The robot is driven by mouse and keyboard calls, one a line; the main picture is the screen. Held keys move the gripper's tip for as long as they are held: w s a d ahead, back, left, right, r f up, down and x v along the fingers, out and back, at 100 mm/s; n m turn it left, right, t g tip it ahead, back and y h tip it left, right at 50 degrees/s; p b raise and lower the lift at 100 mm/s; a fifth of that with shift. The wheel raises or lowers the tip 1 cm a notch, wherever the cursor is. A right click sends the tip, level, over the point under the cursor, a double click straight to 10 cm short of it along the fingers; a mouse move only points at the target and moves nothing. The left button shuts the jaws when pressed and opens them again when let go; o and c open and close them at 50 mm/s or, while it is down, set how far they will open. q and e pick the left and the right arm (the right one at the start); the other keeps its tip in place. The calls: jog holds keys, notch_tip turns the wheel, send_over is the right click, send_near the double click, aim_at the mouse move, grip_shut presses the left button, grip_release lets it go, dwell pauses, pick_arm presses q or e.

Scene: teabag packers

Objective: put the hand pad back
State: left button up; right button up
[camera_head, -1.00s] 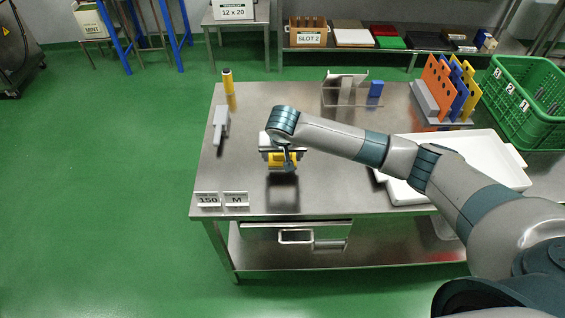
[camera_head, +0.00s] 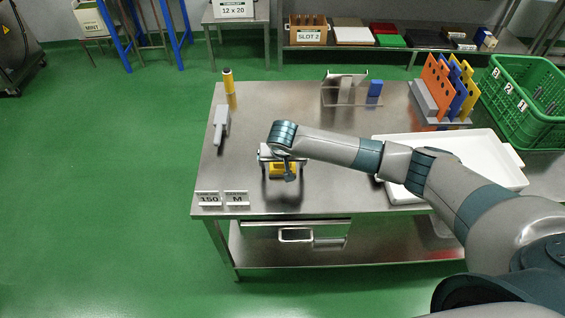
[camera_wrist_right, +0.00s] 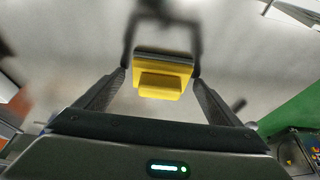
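The hand pad (camera_head: 278,171) is a small yellow block with a grey layer, above the left front part of the steel table (camera_head: 330,190). My right gripper (camera_head: 284,164) is over it, partly covering it. In the right wrist view the pad (camera_wrist_right: 163,78) sits between the two fingertips (camera_wrist_right: 160,70), which meet its sides. The gripper is shut on it. A dark blurred shape of gripper and pad shows on the steel, so the pad seems a little above the top. My left gripper is not in view.
A metal holder (camera_head: 345,88), blue block (camera_head: 375,88), coloured boards (camera_head: 447,88) and white tray (camera_head: 480,150) occupy the rear and right.

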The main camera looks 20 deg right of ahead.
jog(key=shift+r, duration=0.1)
jog(key=b+v, duration=0.2)
jog(key=v, duration=1)
dwell(0.5)
